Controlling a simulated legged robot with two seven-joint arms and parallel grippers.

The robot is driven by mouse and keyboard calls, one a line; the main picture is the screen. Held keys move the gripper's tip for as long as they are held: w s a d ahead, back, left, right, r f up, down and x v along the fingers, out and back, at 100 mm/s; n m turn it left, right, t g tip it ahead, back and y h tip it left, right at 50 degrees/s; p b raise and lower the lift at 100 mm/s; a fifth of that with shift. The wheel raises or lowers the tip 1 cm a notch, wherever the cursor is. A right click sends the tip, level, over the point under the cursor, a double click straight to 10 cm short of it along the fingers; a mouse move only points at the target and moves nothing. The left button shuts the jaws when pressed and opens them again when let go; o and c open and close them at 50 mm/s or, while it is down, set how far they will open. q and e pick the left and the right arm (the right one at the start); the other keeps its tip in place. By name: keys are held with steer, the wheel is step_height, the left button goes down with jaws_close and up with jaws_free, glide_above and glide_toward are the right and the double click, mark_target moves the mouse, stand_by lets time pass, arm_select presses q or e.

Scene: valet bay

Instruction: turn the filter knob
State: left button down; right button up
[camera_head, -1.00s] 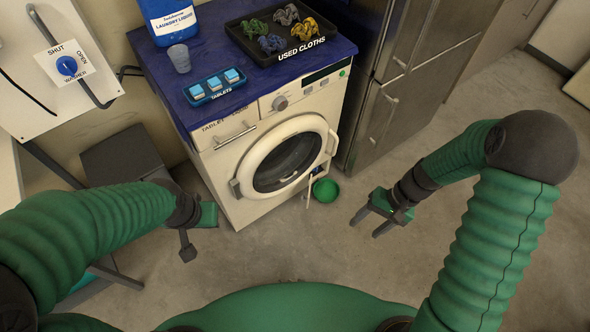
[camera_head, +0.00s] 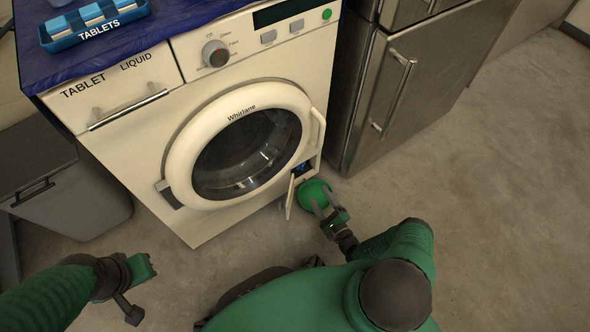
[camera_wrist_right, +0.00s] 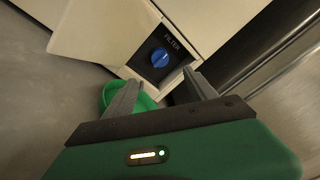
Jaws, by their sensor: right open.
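The filter knob (camera_wrist_right: 160,58) is a round blue knob in a dark recess under the label FILTER, low on the washer. In the head view only a small bit of the blue knob (camera_head: 299,169) shows inside the recess. The small filter flap (camera_head: 291,195) hangs open. My right gripper (camera_head: 323,203) is open and empty, just in front of and below the recess, over the green bowl. In the wrist view its two fingers (camera_wrist_right: 163,92) point towards the knob, apart from it. My left gripper (camera_head: 138,286) is at the lower left, far from the knob; its jaws are unclear.
The green bowl (camera_head: 304,193) sits on the floor below the filter recess. The washer's round door (camera_head: 180,150) is shut. A steel fridge (camera_head: 380,110) stands close on the right. Tablets in a blue tray (camera_head: 62,45) lie on top. The floor at right is clear.

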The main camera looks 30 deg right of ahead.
steer(key=w+b, duration=0.2)
steer(key=w, duration=0.3)
steer(key=w+b, duration=0.3)
steer(key=w, duration=0.2)
steer(key=w+b, duration=0.2)
steer(key=w, duration=0.3)
steer(key=shift+d+f, duration=0.15)
steer(key=shift+d, duration=0.3)
steer(key=shift+c, duration=0.6)
steer(key=c, duration=1.3)
steer(key=shift+o, duration=0.2)
